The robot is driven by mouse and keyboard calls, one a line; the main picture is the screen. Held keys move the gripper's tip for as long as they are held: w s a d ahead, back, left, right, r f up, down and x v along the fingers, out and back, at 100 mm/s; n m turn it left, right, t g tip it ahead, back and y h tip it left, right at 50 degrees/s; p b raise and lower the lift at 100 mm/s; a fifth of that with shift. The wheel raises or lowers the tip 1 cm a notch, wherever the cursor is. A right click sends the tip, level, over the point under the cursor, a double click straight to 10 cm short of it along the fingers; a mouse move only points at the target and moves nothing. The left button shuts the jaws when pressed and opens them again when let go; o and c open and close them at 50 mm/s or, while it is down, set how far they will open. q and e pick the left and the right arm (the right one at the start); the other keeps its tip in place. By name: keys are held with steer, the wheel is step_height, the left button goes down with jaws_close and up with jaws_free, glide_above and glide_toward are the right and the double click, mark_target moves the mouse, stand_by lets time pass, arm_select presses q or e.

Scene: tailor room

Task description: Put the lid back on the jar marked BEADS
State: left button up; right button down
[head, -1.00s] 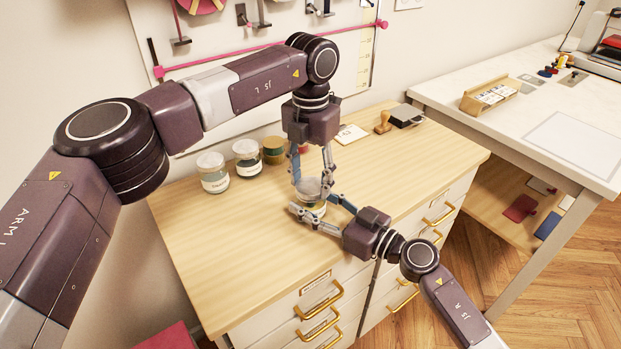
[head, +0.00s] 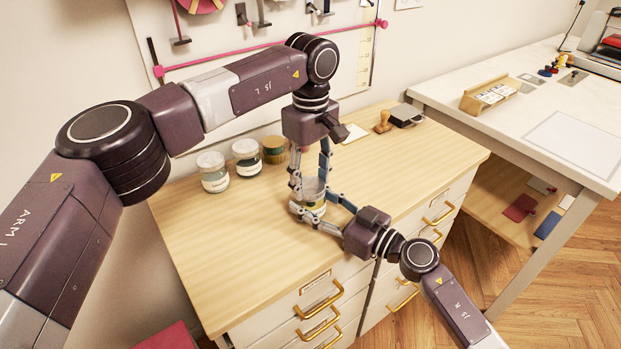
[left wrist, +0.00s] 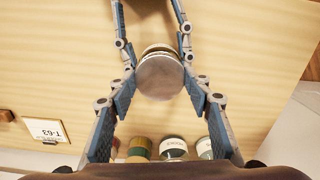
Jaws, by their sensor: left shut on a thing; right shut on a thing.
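A clear glass jar (head: 317,208) stands near the front of the wooden cabinet top; its label is not readable. My right gripper (head: 312,206) is shut around the jar's body from the front right. My left gripper (head: 312,188) points down and is shut on the round silver lid (head: 313,185), right over the jar mouth. In the left wrist view the lid (left wrist: 160,74) lies between my left fingers and covers most of the jar. Whether the lid is fully seated or turned tight cannot be told.
Two white-lidded jars (head: 213,180) (head: 246,165) and a brown-lidded jar (head: 274,150) stand behind to the left. A wooden stamp (head: 383,122), a dark ink pad (head: 406,116) and a card (head: 354,133) lie at the back. The left front of the cabinet top (head: 230,250) is clear.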

arm_select(q)
steer(key=m, duration=0.3)
steer(key=shift+w+a, duration=0.1)
steer(key=o, duration=1.4)
steer(key=shift+c, duration=0.2)
steer(key=shift+r, duration=0.1)
step_height(320, 180, up, 12)
arm_select(e)
steer(key=c, duration=0.9)
jaws_free()
steer(key=shift+s, duration=0.1)
